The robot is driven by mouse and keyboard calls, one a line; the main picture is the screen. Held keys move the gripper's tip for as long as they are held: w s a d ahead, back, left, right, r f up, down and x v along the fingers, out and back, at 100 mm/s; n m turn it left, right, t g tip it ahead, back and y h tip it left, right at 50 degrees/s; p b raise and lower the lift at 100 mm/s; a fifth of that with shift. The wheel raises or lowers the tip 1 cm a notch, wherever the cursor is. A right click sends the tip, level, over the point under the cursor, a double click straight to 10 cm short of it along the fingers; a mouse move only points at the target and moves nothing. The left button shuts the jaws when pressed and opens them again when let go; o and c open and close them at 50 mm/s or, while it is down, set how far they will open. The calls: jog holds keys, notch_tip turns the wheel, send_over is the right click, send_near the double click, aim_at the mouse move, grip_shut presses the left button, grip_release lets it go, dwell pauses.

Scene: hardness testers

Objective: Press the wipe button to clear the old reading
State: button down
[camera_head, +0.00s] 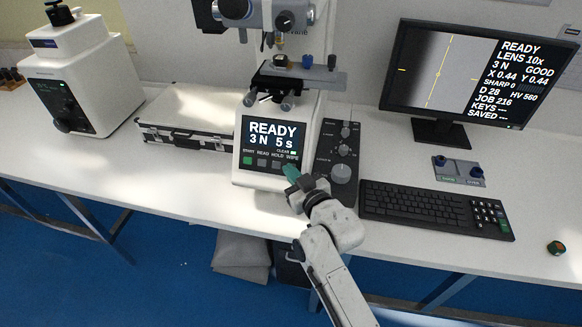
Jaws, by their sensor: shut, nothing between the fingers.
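The hardness tester (262,175) stands at the middle of the bench. Its dark front panel (270,140) reads READY, 3 N, 5 s and CLEAN. Below the text is a row of buttons labelled START, READ, HOLD and WIPE. The WIPE label (292,157) is at the right end of the row, and the button under it is largely hidden by my gripper. My gripper (288,168) is shut with nothing in it, its green tip at the wipe button's place. I cannot tell whether the tip touches the button.
A knob box (343,172) stands close to the right of my gripper. Further right are a keyboard (430,208), a monitor (455,75) reading READY, and a small two-knob unit (459,171). A silver case (185,118) lies left of the tester. The bench front left (180,187) is clear.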

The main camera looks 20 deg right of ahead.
jog(key=shift+f, duration=0.1)
jog(key=shift+w+d+f+b, duration=0.1)
jog(key=shift+w+d+b, duration=0.15)
jog(key=shift+b, duration=0.25)
jog(key=shift+w+d+f+b, duration=0.1)
jog(key=shift+w+f+b, duration=0.15)
jog(key=shift+b, duration=0.15)
dwell(0.7)
jog(key=shift+s+r, duration=0.1)
jog(key=shift+r, duration=0.1)
jog(key=shift+s+a+r+p, duration=0.25)
jog(key=shift+s+a+p, duration=0.15)
jog(key=shift+p, duration=0.4)
jog(key=shift+s+a+r+p, duration=0.65)
jog(key=shift+s, duration=0.25)
jog(key=shift+s+a+r+p, duration=0.6)
jog(key=shift+s+r, duration=0.05)
jog(key=shift+s, duration=0.2)
